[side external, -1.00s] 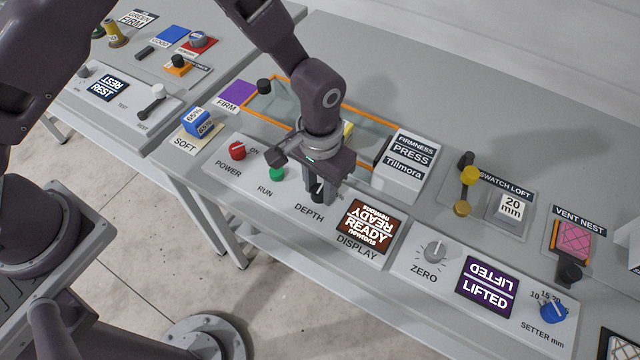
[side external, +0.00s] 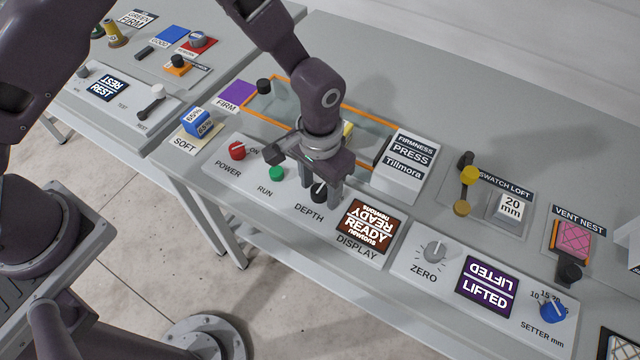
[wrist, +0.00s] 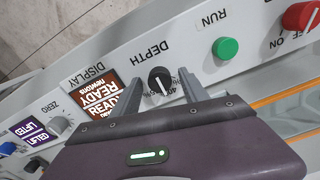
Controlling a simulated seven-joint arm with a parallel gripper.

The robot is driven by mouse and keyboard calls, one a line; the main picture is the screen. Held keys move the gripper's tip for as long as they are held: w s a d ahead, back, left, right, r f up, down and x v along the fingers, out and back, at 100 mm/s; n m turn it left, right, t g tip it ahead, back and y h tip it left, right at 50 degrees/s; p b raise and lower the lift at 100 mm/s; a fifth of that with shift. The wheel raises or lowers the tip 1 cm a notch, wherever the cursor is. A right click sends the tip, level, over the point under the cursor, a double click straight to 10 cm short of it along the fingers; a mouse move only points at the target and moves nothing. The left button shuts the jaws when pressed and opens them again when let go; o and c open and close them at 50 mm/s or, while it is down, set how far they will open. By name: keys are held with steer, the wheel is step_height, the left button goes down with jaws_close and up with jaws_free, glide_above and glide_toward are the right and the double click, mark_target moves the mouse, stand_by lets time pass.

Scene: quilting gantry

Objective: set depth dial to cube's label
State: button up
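The depth dial (side external: 319,192) is a black knob with a white pointer line on the panel, above the word DEPTH. It also shows in the wrist view (wrist: 160,81), its pointer toward a printed scale partly hidden by my gripper. My gripper (side external: 321,187) is directly over the dial, pointing down. In the wrist view its two fingers (wrist: 165,76) are apart on either side of the knob, with gaps showing. The blue cube (side external: 197,122), with white labels reading 65%, sits on the cream SOFT pad (side external: 184,144).
The brown READY display (side external: 370,226) is right of the dial; the green RUN button (side external: 277,173) and red POWER knob (side external: 237,151) are left. Behind are an orange-framed bed (side external: 262,122) and the white PRESS box (side external: 405,168). A purple FIRM pad (side external: 236,93) is bare.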

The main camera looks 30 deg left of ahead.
mark_target(320, 189)
step_height(320, 189, up, 7)
steer(key=shift+r, duration=0.1)
stand_by(0.3)
steer(key=shift+r, duration=0.1)
steer(key=s+a+r+n+t+h, duration=0.1)
steer(key=s+a+r, duration=0.1)
steer(key=a+r, duration=0.55)
steer(key=s+a+r+t, duration=0.1)
steer(key=s+a+r, duration=0.25)
steer(key=r, duration=0.75)
steer(key=s+a+r+n+t+y, duration=0.1)
steer(key=s+a+r+t, duration=0.2)
steer(key=s+a, duration=0.7)
steer(key=s+r, duration=0.1)
steer(key=s, duration=0.3)
steer(key=shift+n+t, duration=0.3)
